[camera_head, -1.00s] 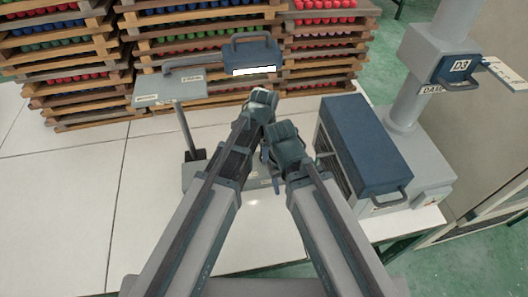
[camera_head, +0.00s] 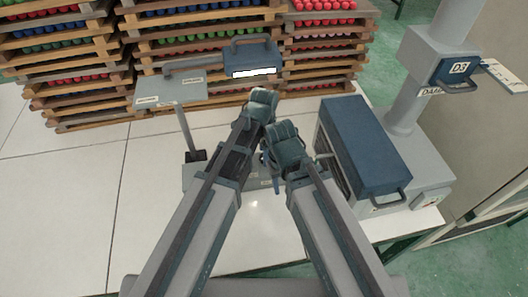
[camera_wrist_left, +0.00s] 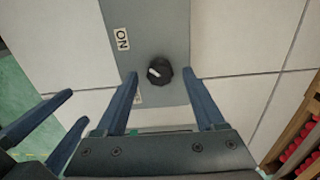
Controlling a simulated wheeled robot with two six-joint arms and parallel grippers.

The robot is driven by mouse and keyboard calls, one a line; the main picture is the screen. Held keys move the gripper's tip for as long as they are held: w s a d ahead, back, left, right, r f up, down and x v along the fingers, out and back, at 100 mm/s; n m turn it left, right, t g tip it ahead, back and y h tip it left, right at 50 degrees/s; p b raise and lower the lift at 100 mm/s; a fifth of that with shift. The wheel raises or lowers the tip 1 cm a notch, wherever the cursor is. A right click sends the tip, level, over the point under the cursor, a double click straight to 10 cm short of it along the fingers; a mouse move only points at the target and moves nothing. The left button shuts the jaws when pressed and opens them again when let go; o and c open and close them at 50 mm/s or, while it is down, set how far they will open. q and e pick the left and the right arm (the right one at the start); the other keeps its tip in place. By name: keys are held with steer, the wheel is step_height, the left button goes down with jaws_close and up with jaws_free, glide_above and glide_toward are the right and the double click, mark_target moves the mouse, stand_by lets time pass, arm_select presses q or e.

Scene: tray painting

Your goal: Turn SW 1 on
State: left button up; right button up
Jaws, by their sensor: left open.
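In the left wrist view, a round black knob (camera_wrist_left: 159,70) with a white mark sits on a grey panel (camera_wrist_left: 165,25). An "ON" label (camera_wrist_left: 122,39) is beside it, and another label is partly hidden by a finger. My left gripper (camera_wrist_left: 160,73) is open, its fingertips on either side of the knob with gaps. In the head view my left gripper (camera_head: 262,104) hides the knob. My right gripper (camera_head: 284,148) is close beside it; its two fingers (camera_wrist_left: 52,125) show apart at the left of the left wrist view.
A blue-topped box (camera_head: 365,145) stands on the right beside a grey column unit (camera_head: 405,110) marked D3. A small stand with a flat plate (camera_head: 170,92) and a blue handled block (camera_head: 250,58) are behind. Stacked wooden trays (camera_head: 65,60) fill the back. The white table is clear at left.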

arm_select(q)
step_height(320, 180, up, 13)
steer(key=p, duration=1.2)
steer(key=shift+p, duration=0.35)
steer(key=s+a+n, duration=0.4)
steer(key=a+n, duration=0.4)
steer(key=a, duration=0.1)
steer(key=s+a+n, duration=0.3)
steer(key=a+n, duration=0.5)
steer(key=s+d+f+m+y+b, duration=0.1)
steer(key=s+d, duration=0.4)
steer(key=d, duration=0.6)
steer(key=m+b, duration=0.1)
steer(key=m, duration=0.1)
steer(key=shift+s+f+m, duration=0.25)
steer(key=shift+f+m, duration=0.1)
steer(key=shift+m, duration=0.05)
